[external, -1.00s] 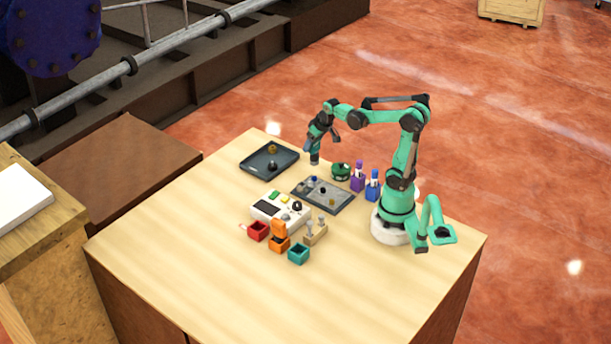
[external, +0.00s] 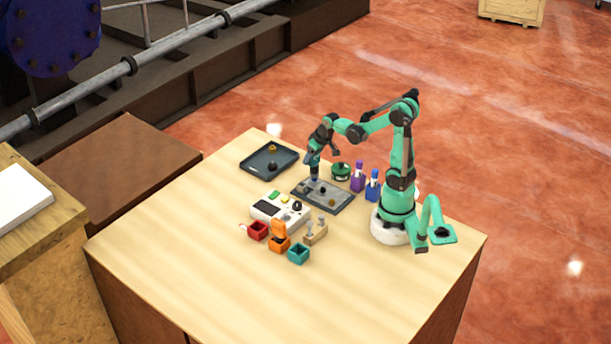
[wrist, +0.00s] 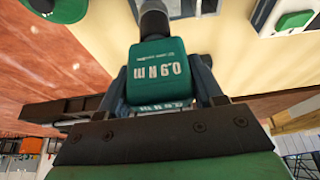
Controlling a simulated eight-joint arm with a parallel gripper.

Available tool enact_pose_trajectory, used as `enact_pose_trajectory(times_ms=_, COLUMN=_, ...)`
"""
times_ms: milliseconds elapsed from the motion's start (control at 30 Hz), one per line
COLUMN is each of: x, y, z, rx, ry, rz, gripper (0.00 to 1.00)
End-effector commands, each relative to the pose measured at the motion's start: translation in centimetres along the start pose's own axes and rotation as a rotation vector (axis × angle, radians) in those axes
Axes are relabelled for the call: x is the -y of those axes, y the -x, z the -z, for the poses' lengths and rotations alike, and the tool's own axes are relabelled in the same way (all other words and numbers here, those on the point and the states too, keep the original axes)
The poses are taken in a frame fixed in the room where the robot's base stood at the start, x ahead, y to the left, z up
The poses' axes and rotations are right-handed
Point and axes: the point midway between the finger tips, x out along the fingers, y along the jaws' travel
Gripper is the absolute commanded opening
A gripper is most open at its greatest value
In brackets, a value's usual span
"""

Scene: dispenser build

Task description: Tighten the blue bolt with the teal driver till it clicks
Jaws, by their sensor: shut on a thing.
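My gripper (external: 313,157) is shut on the teal driver (wrist: 157,72), which fills the middle of the wrist view and reads "0.9 N m". In the external view the driver points down at the back left part of the grey plate (external: 337,204). A small blue spot, likely the blue bolt (external: 314,179), shows right under the driver's tip. I cannot tell whether the tip is seated in it. The bolt is not visible in the wrist view. A gold bolt (external: 332,203) sits further right on the plate.
A dark tray (external: 254,171) with small parts lies at the back left. A white control box (external: 268,208) stands in front of the plate, with red, orange and teal bins (external: 298,254) nearby. Purple (external: 357,181) and blue (external: 372,190) holders stand right. The table's front left is clear.

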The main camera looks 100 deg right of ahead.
Motion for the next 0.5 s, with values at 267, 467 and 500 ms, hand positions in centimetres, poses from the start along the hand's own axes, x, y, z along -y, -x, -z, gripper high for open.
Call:
enact_pose_trajectory(times_ms=267, x=0.00, y=-0.13, z=-0.03, rx=0.000, ry=0.000, rz=0.000, gripper=0.00)
enact_pose_trajectory(times_ms=467, x=0.00, y=-0.51, z=-0.19, rx=0.000, ry=0.000, rz=0.000, gripper=0.00)
enact_pose_trajectory(times_ms=500, x=0.00, y=-0.58, z=-0.21, rx=0.000, ry=0.000, rz=0.000, gripper=0.00)
